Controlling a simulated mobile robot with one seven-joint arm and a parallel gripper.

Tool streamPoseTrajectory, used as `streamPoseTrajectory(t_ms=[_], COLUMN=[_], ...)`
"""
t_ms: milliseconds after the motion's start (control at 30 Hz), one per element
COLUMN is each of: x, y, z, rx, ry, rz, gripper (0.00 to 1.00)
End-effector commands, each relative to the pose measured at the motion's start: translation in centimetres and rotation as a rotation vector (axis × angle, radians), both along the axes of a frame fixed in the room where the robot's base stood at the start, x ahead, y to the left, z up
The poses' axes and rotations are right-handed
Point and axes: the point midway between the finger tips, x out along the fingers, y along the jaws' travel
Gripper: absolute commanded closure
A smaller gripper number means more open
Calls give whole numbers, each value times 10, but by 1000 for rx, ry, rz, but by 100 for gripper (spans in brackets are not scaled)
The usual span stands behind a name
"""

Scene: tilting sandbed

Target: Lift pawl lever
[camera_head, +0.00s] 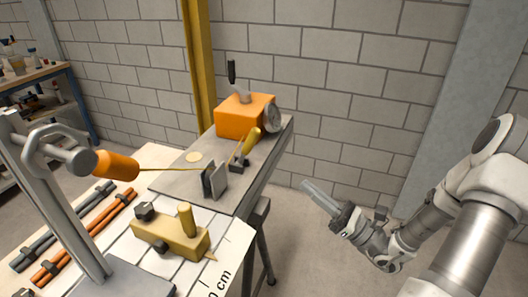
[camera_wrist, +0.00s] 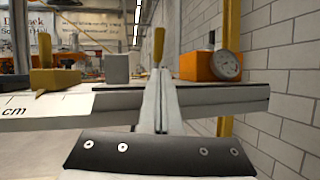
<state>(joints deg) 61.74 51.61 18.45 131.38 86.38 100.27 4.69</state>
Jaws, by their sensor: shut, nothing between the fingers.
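The likely pawl lever (camera_head: 248,142), with a yellow handle, stands tilted on a small dark base on the grey plate, in front of the orange box. In the wrist view the yellow handle (camera_wrist: 158,45) shows straight ahead, just above my fingertips; its lower part is hidden behind them. My gripper (camera_head: 306,187) is shut and empty. It is off the right side of the bench, in the air, apart from the lever. In the wrist view my gripper (camera_wrist: 158,75) points toward the bench edge.
The orange box (camera_head: 240,118) carries a dial and a black-handled crank. A grey upright block (camera_head: 216,181) stands nearer. An orange cylinder (camera_head: 118,165) hangs at left with a cord. A yellow sliding block (camera_head: 165,236) sits by the cm scale.

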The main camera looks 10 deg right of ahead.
Motion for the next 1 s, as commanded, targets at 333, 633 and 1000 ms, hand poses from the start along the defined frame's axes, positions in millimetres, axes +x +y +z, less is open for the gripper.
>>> streamPoseTrajectory(t_ms=[333,633,1000], x=[6,43,85], y=[7,45,83], z=[4,27,52], rx=[-3,-5,-5], ry=[-1,-2,0], rz=[4,9,5], gripper=[100,100,100])
